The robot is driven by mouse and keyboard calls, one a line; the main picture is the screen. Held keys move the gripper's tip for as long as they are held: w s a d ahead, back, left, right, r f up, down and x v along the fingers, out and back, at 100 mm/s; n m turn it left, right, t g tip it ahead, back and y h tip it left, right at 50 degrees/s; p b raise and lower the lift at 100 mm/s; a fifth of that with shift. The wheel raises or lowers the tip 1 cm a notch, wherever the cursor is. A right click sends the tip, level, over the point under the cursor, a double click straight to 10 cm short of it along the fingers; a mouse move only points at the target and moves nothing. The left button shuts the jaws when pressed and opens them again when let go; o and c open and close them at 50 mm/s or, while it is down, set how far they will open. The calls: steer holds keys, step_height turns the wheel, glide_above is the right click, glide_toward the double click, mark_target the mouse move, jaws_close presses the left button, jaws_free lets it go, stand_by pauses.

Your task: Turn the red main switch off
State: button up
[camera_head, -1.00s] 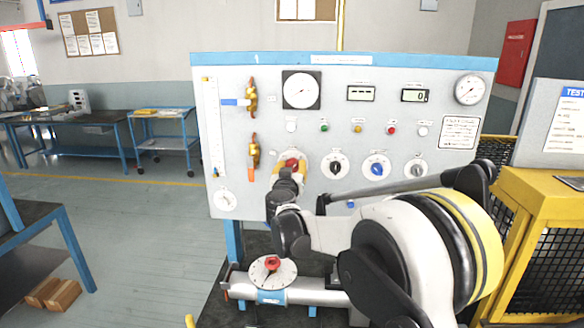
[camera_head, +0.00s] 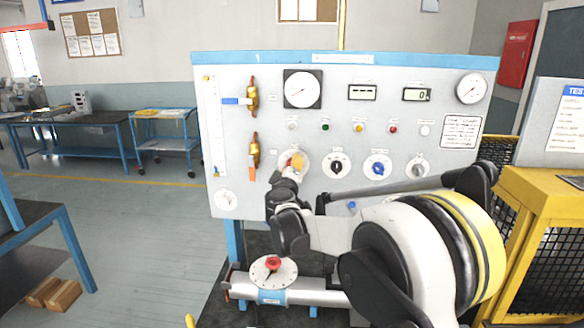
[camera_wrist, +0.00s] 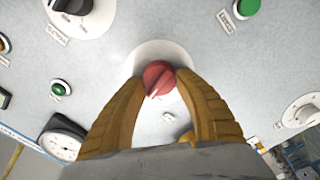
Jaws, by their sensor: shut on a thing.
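The red main switch (camera_wrist: 158,77) is a round red knob on a white disc, low on the left half of the upright panel (camera_head: 450,85). In the wrist view its light mark points to the lower left. My gripper (camera_wrist: 161,79) has its two yellow fingers closed on opposite sides of the knob. In the head view my gripper (camera_head: 293,165) is at the panel, and a yellow finger hides most of the knob. The switch's label cannot be read.
A black rotary knob (camera_head: 337,166) and a blue one (camera_head: 377,168) sit right of the switch. Yellow valves with a blue lever (camera_head: 234,101) and an orange lever (camera_head: 252,174) are to the left. A pipe with a red-knobbed dial (camera_head: 272,268) lies below.

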steer(key=n, duration=0.6)
steer(key=shift+f+n, duration=0.1)
steer(key=shift+n, duration=0.2)
stand_by(0.4)
steer(key=o, duration=1.2)
steer(key=shift+s, duration=0.1)
steer(key=s, duration=1.1)
steer(key=shift+s+a, duration=0.25)
steer(key=shift+s, duration=0.15)
